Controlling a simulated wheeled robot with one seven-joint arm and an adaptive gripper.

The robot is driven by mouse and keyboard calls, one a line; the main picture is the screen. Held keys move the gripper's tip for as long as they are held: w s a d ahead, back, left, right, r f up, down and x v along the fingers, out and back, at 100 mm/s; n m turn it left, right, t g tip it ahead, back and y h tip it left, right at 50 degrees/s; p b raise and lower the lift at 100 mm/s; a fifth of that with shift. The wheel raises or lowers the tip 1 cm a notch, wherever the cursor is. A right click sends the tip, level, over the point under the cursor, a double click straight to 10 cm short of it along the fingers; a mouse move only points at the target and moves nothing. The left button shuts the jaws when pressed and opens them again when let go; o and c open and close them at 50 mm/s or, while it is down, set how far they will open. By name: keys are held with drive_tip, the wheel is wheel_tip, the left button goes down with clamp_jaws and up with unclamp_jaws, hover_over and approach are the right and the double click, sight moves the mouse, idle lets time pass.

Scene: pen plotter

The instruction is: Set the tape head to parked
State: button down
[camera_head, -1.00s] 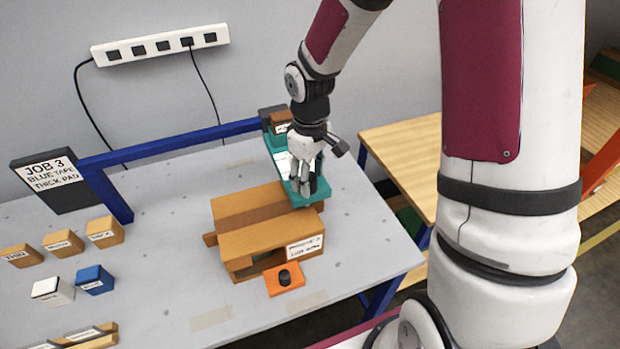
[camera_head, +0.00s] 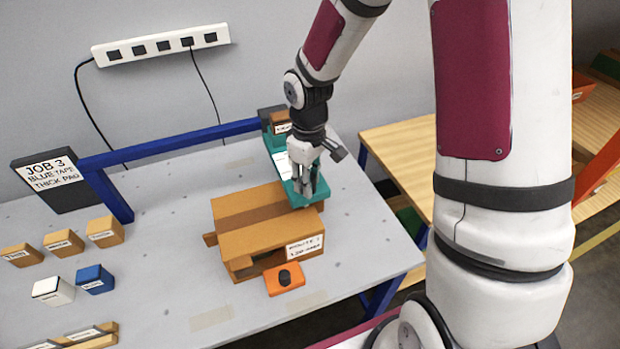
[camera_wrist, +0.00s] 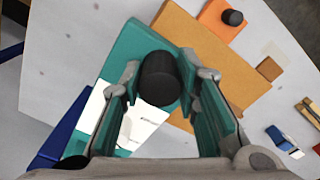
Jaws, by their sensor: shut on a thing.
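The tape head appears to be the teal piece (camera_head: 322,195) at the right end of the blue gantry beam, with a white label on its top; I cannot read that label. A black knob (camera_wrist: 159,80) stands up from the teal piece (camera_wrist: 128,52) in the wrist view. My gripper (camera_head: 306,190) points down over the teal piece, its fingers on either side of the knob. In the wrist view my gripper (camera_wrist: 163,76) is shut on the black knob. In the head view the fingers hide most of the knob.
An orange block with a black knob (camera_head: 285,279) sits in front. The blue beam (camera_head: 180,146) crosses behind. Labelled blocks (camera_head: 64,243) and a job sign (camera_head: 55,180) stand left.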

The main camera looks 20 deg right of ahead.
drive_tip(key=a+b, duration=0.8)
drive_tip(key=a, duration=3.8)
drive_tip(key=shift+b, duration=0.3)
drive_tip(key=shift+a+r, duration=0.1)
drive_tip(key=shift+a, duration=0.05)
drive_tip(key=c, duration=1.2)
unclamp_jaws()
drive_tip(key=shift+a, duration=0.1)
